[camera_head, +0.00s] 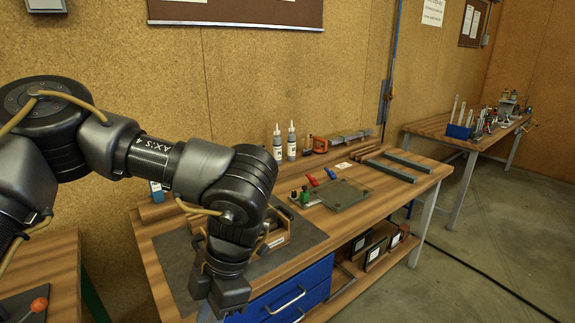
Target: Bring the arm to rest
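My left arm comes in from the left, bent at the elbow, with its forearm pointing down over the front left part of the workbench (330,238). My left gripper (222,292) is at the lower end of this arm, by the dark mat (180,262) and the bench's front edge. Its fingers are dark and hard to make out, so its opening is unclear. I see nothing clearly held in it. My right gripper is not in view.
A wooden tray (276,237) stands close behind my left gripper. Blue drawers (295,290) sit below. A second bench (437,126) stands at right; floor between is mostly clear.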

